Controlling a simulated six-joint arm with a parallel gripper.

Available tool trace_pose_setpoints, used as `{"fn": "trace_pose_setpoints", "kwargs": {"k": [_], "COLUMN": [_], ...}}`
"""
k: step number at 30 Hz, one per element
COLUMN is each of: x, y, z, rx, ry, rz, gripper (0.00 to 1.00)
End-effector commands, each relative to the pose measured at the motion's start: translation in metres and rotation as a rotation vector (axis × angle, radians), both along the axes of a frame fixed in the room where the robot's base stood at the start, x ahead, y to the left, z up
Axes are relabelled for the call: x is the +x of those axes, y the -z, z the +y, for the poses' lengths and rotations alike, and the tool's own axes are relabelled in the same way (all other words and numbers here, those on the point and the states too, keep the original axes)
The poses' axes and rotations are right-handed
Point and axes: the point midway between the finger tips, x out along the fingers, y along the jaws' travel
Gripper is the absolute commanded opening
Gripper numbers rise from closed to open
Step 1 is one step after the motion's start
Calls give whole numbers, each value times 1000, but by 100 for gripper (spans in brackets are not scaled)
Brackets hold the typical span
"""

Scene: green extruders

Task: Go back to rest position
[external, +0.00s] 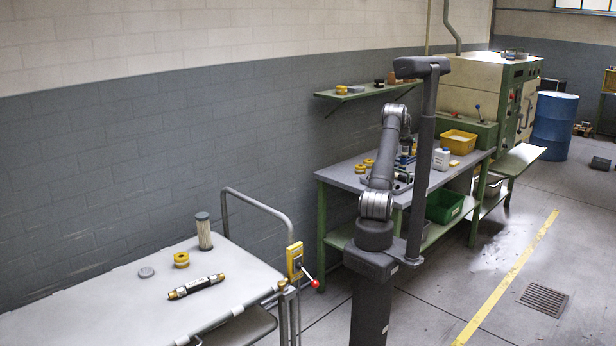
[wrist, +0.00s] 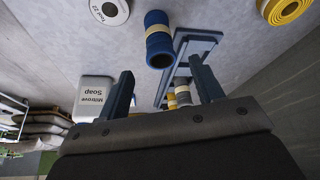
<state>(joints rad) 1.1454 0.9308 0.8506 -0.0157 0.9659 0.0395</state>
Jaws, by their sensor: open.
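My gripper (wrist: 163,92) shows in the wrist view with its two dark blue fingers spread wide apart and nothing held between them. In the external view my arm is folded upward over the grey workbench (external: 345,178), and the gripper itself is hard to make out behind the arm. Past the fingertips in the wrist view are a blue cylinder (wrist: 159,40) and a blue rack (wrist: 187,45) with small yellow, white and grey rolls in it.
Yellow rolls (external: 364,165) and a yellow bin (external: 458,142) are on the bench. A wall shelf (external: 365,91) hangs above it. A cart (external: 140,300) at the left carries a black tube (external: 197,287), a filter cylinder (external: 204,231) and a yellow ring (external: 181,259).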

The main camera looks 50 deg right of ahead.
Motion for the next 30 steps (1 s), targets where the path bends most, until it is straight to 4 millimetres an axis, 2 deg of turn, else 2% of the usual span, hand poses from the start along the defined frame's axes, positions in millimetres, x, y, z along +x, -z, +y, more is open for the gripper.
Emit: {"fn": "trace_pose_setpoints", "kwargs": {"k": [1,7,9,26,30], "x": [-1,-7,-5,10,11], "y": [-11,-48,-29,72,38], "z": [4,18,13,-25,-26], "rx": [-3,-1,6,4,-4], "ry": [0,0,0,0,0], "rz": [-1,0,3,2,-2], "gripper": [61,61,61,61,61]}}
